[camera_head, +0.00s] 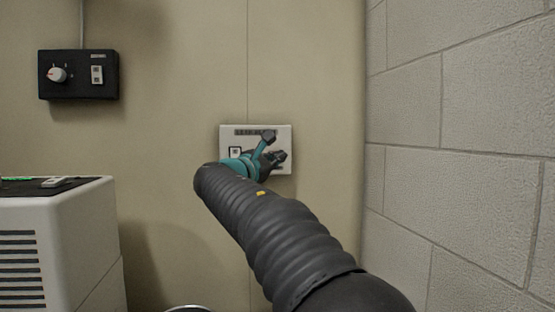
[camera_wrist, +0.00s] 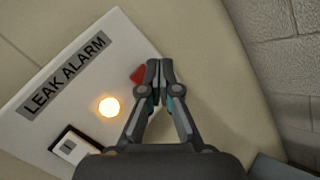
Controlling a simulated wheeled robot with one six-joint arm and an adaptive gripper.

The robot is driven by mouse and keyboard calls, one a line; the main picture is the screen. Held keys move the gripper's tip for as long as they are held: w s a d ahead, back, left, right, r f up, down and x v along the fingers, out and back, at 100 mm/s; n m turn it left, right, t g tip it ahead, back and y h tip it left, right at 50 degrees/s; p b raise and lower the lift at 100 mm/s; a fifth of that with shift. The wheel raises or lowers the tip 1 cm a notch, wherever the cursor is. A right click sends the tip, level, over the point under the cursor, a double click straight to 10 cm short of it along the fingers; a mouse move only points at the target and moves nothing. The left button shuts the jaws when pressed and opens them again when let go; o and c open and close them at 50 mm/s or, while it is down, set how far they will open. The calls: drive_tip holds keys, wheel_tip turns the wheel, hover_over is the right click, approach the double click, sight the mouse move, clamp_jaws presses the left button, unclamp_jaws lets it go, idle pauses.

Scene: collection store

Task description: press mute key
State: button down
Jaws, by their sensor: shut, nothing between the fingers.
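A white panel (camera_head: 225,139) is fixed to the beige wall, and it also shows in the wrist view (camera_wrist: 128,45) under a "LEAK ALARM" label (camera_wrist: 66,76). On it are a lit amber lamp (camera_wrist: 109,107), a red part (camera_wrist: 138,75) and a white key in a black frame (camera_wrist: 70,147); I cannot read any mute marking on it. The key also shows at the panel's left in the head view (camera_head: 235,152). My gripper (camera_wrist: 160,64) is shut and empty in front of the panel, its tips beside the red part, partly covering it. I cannot tell whether they touch.
A black control box (camera_head: 78,75) with a knob and a switch hangs on the wall at the upper left. A white vented cabinet (camera_head: 60,240) stands at the lower left. A grey block wall (camera_head: 460,130) rises on the right.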

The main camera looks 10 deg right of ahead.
drive_tip(key=shift+s+b, duration=0.9)
drive_tip(key=shift+s, duration=1.15)
wheel_tip(320, 180, down, 12)
drive_tip(key=a+m+g+y, duration=0.1)
drive_tip(key=m+g+y, duration=0.1)
drive_tip(key=m+y, duration=0.15)
drive_tip(key=s+f+m+g+y+p, duration=0.2)
drive_tip(key=s+f+m+g+y, duration=0.4)
drive_tip(key=f, duration=0.6)
drive_tip(key=s+f+m+g+y+p, duration=0.15)
drive_tip(key=s+f+m, duration=0.3)
drive_tip(key=s, duration=0.75)
drive_tip(key=s+f+m+y+p, duration=0.25)
drive_tip(key=s+f, duration=0.25)
drive_tip(key=s, duration=0.8)
drive_tip(key=s+d+r+m+t+p, duration=0.1)
drive_tip(key=s+d+r+m+p, duration=0.1)
drive_tip(key=s, duration=0.5)
drive_tip(key=shift+s+r+m+p, duration=0.15)
drive_tip(key=shift+r+m+p, duration=0.35)
drive_tip(key=shift+p, duration=0.25)
